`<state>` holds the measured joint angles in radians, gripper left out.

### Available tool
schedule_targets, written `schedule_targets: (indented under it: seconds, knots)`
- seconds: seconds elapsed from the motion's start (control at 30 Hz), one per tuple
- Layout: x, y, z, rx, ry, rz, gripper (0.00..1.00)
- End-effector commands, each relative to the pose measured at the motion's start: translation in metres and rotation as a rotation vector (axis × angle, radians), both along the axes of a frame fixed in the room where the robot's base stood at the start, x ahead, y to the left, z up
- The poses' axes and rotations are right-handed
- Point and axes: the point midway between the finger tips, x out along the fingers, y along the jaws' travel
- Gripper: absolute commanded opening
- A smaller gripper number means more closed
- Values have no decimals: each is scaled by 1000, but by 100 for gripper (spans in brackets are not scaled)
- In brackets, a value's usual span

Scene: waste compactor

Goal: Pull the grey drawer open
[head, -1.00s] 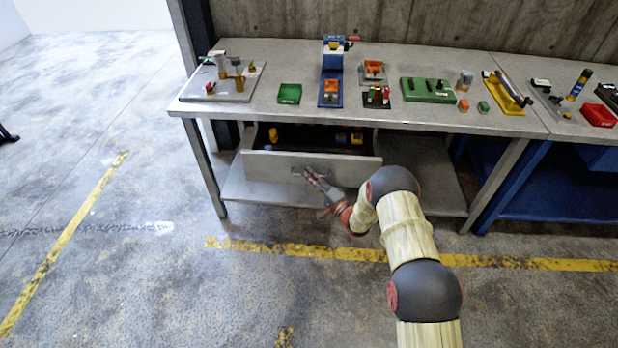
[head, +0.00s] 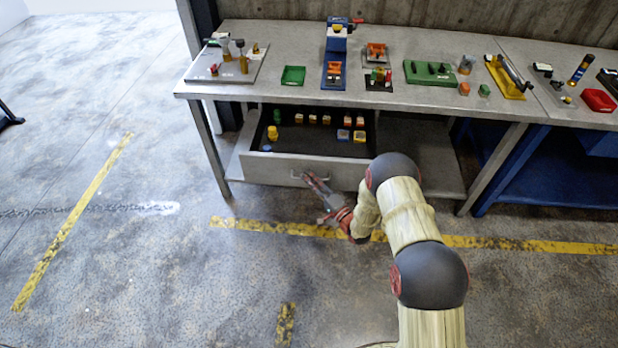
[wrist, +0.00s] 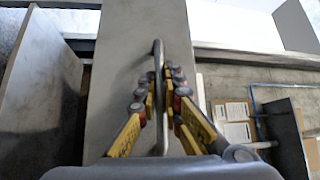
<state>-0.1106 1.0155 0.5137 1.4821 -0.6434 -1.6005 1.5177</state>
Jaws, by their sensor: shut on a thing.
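The grey drawer (head: 270,168) hangs under the workbench and stands well out, with its dark inside showing. Several small yellow, orange, blue and green items lie in it. Its front panel also fills the middle of the wrist view (wrist: 120,60). The bar handle (wrist: 158,58) runs upright in the wrist view, between my fingers. My gripper (head: 312,180) is at the front of the drawer in the head view. In the wrist view my gripper (wrist: 160,90) is shut on the handle, with a finger on each side.
The workbench top (head: 225,90) carries a green tray (head: 293,75), a blue machine (head: 336,40), a green block (head: 430,72) and a red bin (head: 599,100). A lower shelf (head: 420,165) lies beneath. The floor in front is clear, with yellow lines.

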Motion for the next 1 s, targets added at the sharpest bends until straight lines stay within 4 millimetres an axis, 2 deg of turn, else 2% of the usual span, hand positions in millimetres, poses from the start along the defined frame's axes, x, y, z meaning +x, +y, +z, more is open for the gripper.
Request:
schedule_targets:
  seconds: [0.1,0.13,0.47,0.77,1.0]
  knots:
    - [-1,-1,-3,-2,4,-2,0]
    - [-1,-1,-3,-2,4,-2,8]
    - [0,0,-1,-1,1,-1,27]
    - [-1,-1,-1,-1,1,0,27]
    - [-21,-22,-5,-1,4,-3,27]
